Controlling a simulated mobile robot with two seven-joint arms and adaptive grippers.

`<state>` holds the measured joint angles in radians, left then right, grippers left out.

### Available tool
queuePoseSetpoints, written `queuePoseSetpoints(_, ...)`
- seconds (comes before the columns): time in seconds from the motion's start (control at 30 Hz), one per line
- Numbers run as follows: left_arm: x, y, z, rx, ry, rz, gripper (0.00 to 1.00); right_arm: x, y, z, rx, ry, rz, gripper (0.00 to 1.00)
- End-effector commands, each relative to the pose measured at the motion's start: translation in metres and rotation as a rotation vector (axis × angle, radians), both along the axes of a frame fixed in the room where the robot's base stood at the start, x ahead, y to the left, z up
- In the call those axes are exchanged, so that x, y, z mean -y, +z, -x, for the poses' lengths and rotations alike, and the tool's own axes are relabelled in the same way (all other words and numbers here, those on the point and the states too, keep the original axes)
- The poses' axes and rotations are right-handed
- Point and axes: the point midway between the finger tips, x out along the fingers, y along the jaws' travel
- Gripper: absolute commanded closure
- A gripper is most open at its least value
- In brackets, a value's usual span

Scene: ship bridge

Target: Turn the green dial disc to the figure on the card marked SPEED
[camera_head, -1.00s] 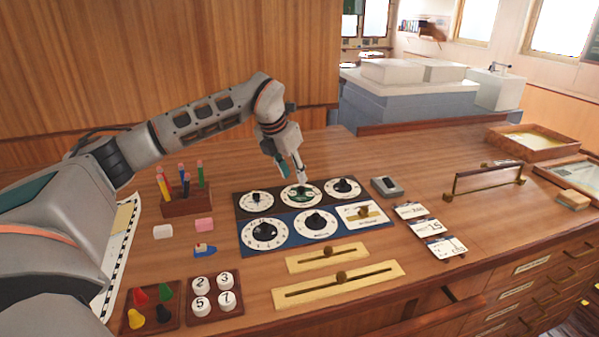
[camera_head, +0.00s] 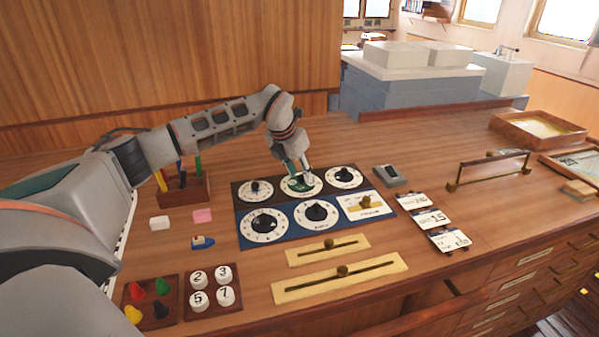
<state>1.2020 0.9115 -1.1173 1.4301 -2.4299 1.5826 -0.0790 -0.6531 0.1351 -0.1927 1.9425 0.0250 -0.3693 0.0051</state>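The green dial disc (camera_head: 302,187) sits in the middle of the back row of dials, its centre partly hidden by my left gripper (camera_head: 297,172). The fingers point down onto the dial's middle; I cannot tell whether they are open or shut around its knob. Three white cards lie right of the dial panel: a back card (camera_head: 411,201), a middle card (camera_head: 430,218) that seems to read 15, and a front card (camera_head: 449,240). The small print is too blurred to tell which is marked SPEED. My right gripper is not in view.
Black-knobbed dials (camera_head: 255,189) flank the green one, with more dials (camera_head: 263,225) in front. A grey box (camera_head: 390,176) lies right of the panel. Brass slider plates (camera_head: 340,279) lie in front. A pencil block (camera_head: 183,190) stands left, near my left arm.

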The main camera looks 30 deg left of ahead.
Motion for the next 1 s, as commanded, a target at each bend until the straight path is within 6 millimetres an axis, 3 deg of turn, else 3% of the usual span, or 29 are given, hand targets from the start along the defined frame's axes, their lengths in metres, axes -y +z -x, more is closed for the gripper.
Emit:
queuePoseSetpoints(0.27,0.0001,-0.0014,-0.0007,0.001,0.000,0.000,0.67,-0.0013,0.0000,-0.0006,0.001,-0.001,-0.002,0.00)
queuePoseSetpoints(0.4,0.0001,-0.0013,-0.0007,0.000,0.000,0.000,1.00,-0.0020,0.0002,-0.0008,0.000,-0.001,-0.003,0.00)
queuePoseSetpoints(0.77,-0.0010,-0.0005,-0.0007,0.001,-0.030,-0.001,1.00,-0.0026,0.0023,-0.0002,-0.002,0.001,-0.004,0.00)
queuePoseSetpoints(1.0,-0.0023,0.0006,-0.0010,0.000,-0.155,0.001,1.00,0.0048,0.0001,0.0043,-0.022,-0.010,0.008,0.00)
